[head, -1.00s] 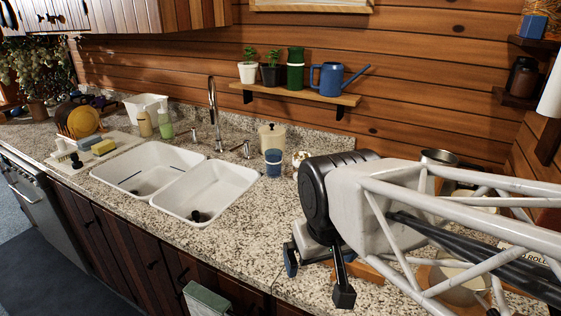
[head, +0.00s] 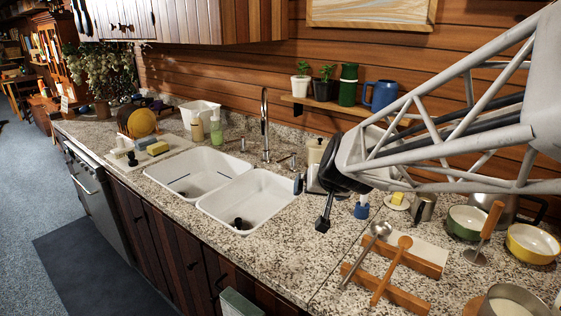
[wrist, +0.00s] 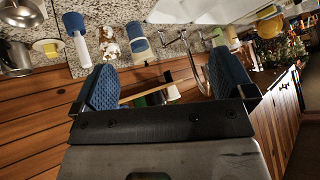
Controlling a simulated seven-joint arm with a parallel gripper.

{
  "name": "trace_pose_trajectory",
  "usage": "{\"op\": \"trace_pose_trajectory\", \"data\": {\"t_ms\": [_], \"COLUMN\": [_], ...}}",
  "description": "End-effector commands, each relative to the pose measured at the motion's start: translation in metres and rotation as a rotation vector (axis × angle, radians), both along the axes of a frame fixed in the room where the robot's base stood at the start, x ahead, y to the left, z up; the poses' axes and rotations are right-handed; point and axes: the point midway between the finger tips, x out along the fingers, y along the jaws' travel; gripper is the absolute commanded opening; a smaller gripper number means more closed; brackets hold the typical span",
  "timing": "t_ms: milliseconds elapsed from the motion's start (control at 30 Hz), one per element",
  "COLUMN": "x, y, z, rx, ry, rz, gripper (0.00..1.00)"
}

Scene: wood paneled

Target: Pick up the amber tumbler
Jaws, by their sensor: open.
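The white double sink (head: 246,200) lies left of the arm. Wooden utensils (head: 391,270), a green bowl (head: 465,224), a yellow bowl (head: 533,243) and a steel cup (head: 424,208) crowd the right counter. A shelf (head: 310,103) holds plants. Speckled counter (head: 285,250) is bare in front.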

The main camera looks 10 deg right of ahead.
Motion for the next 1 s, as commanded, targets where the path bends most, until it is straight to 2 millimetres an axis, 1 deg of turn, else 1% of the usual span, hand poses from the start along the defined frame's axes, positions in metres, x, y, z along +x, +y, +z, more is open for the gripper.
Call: {"op": "trace_pose_trajectory", "data": {"t_ms": [33, 200, 367, 500, 667, 800, 1000], "x": [0.017, 0.069, 0.114, 0.149, 0.185, 0.211, 0.239], "y": [-0.003, -0.015, -0.031, -0.049, -0.071, -0.092, -0.122], "z": [-0.002, -0.007, -0.016, -0.026, -0.043, -0.061, -0.089], "rx": [0.003, -0.002, -0.024, -0.055, -0.104, -0.16, -0.257], "ry": [-0.025, -0.117, -0.193, -0.251, -0.301, -0.332, -0.354], "rz": [-0.02, -0.096, -0.181, -0.265, -0.368, -0.465, -0.603], "gripper": [1.0, 1.0, 1.0, 1.0, 1.0, 1.0, 1.0]}}
